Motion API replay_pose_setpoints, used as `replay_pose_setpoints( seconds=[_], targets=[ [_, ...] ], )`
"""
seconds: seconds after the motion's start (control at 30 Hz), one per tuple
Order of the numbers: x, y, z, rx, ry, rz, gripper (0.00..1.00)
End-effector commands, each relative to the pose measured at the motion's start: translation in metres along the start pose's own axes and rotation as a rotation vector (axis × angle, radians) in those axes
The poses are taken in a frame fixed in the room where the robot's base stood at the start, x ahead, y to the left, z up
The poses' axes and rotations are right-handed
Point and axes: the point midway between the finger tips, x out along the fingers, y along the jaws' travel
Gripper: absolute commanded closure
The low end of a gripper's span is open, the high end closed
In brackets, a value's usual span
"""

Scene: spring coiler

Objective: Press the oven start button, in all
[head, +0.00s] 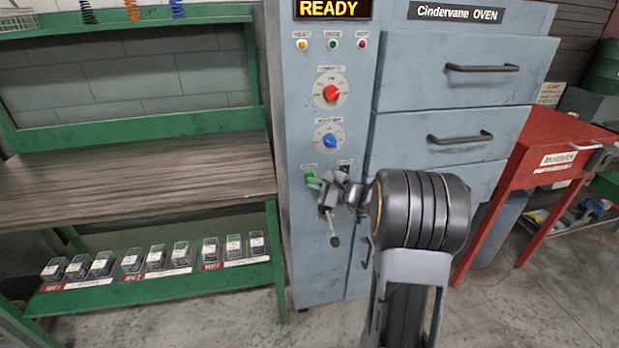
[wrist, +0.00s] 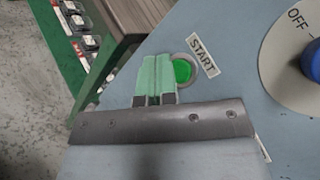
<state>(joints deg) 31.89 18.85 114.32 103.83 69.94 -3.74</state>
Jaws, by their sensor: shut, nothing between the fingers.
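The oven (head: 335,235) is a pale blue-grey cabinet with a lit yellow READY display (head: 331,9) at its top. The green start button (wrist: 182,70), with a START label (wrist: 203,56) beside it, sits low on the panel and also shows in the head view (head: 309,175). My gripper (wrist: 155,60) is shut and empty, its green fingertips together just left of the button in the wrist view. In the head view my gripper (head: 314,183) is at the panel by the button and partly overlaps it. Whether the tips touch the panel is unclear.
Above the button are a blue knob (head: 330,141) and a red knob (head: 331,93). Drawers with dark handles (head: 460,137) are to the right. A green-framed wooden bench (head: 130,180) stands left, with small bins (head: 131,260) below. A red table (head: 560,143) stands right.

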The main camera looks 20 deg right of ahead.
Motion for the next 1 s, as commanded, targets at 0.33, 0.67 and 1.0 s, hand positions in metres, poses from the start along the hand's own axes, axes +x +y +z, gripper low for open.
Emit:
replay_pose_setpoints(
  seconds=[0.33,0.67,1.0],
  targets=[
    [0.0022,-0.0011,-0.0019,0.000,0.000,0.000,1.00],
    [0.0059,-0.0043,-0.0043,0.000,0.000,0.000,1.00],
    [0.0062,-0.0046,-0.0046,0.000,0.000,0.000,1.00]
  ],
)
